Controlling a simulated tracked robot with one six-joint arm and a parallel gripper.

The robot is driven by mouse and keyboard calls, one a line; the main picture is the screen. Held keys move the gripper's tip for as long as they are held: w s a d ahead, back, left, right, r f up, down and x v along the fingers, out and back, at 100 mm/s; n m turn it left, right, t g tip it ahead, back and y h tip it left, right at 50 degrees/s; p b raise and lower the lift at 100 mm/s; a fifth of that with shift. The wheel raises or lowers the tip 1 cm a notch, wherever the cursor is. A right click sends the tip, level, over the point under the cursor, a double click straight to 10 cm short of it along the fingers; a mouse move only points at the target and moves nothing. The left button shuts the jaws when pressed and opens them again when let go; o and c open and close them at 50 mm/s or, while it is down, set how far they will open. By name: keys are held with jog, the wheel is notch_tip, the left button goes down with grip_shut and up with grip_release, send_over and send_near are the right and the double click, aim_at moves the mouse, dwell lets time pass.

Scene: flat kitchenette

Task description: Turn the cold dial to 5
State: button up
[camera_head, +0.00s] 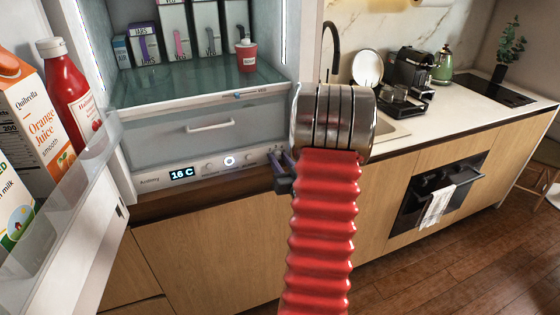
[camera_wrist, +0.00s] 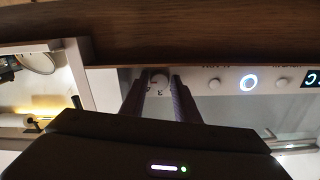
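The fridge's control panel (camera_head: 220,166) runs below the drawer in the head view, with a display reading 16 C (camera_head: 182,174). My gripper (camera_head: 281,160) is at the panel's right end, where it hides the dial there. In the wrist view, a white numbered dial (camera_wrist: 159,81) shows between the two fingertips of my gripper (camera_wrist: 158,84). The fingers are apart, one on each side of the dial. A narrow gap seems to show, but contact is unclear. The numerals appear turned in this view; which number is set cannot be read.
A ring-lit button (camera_head: 229,161) and small knobs (camera_head: 208,166) sit along the panel. The open fridge door (camera_head: 75,220) with a ketchup bottle (camera_head: 70,95) and cartons is at left. A counter (camera_head: 450,118) with a sink stands at right.

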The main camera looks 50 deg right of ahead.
jog(key=o, duration=0.3)
jog(key=shift+s, duration=0.1)
jog(key=v, duration=1.3)
jog(key=shift+s+a+f, duration=0.1)
jog(key=shift+s+a, duration=0.1)
jog(key=shift+s, duration=0.05)
